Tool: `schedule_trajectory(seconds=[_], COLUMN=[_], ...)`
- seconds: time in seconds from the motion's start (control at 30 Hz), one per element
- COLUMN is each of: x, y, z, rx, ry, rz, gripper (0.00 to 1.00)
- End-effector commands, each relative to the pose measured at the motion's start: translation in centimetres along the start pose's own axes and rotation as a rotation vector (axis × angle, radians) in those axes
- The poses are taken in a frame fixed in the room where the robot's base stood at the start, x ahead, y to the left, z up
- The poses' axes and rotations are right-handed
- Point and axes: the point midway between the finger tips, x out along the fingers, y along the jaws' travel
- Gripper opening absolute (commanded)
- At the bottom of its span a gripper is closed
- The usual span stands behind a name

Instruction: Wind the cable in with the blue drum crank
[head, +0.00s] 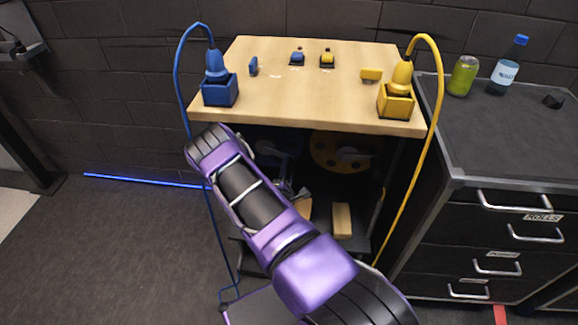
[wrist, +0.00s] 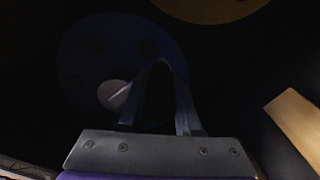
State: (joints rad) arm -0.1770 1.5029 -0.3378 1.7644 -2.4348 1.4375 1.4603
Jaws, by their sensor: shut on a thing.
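The blue drum (wrist: 85,50) is a dark blue disc in deep shade in the wrist view. In the head view it is mostly hidden under the tabletop, behind my arm. A pale round part (wrist: 113,94) shows on its face. My gripper (wrist: 162,68) reaches in front of the drum, its fingers shut on the drum's crank; the grip itself is too dark to see clearly. The blue cable (head: 176,85) arches from the blue plug (head: 215,66) on its blue block (head: 220,91) and runs down the table's left side to the floor.
A yellow drum (head: 325,151) sits right of the blue one under the wooden tabletop (head: 300,105). A yellow plug (head: 402,72) with a yellow cable (head: 430,120) stands at the right. Wooden blocks (head: 342,220) lie below. A black drawer cabinet (head: 490,150) stands at the right.

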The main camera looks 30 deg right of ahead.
Motion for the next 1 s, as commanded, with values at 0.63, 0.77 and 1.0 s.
schedule_trajectory(seconds=[0.63, 0.77, 1.0], x=[-0.2, -0.3, -0.2], y=[-1.1, -1.1, -1.1], z=[-1.6, -1.6, -1.5], rx=[-0.005, -0.005, -0.004], ry=[0.009, 0.009, 0.009], rz=[-0.006, -0.006, -0.005], gripper=[0.0, 0.0, 0.54])
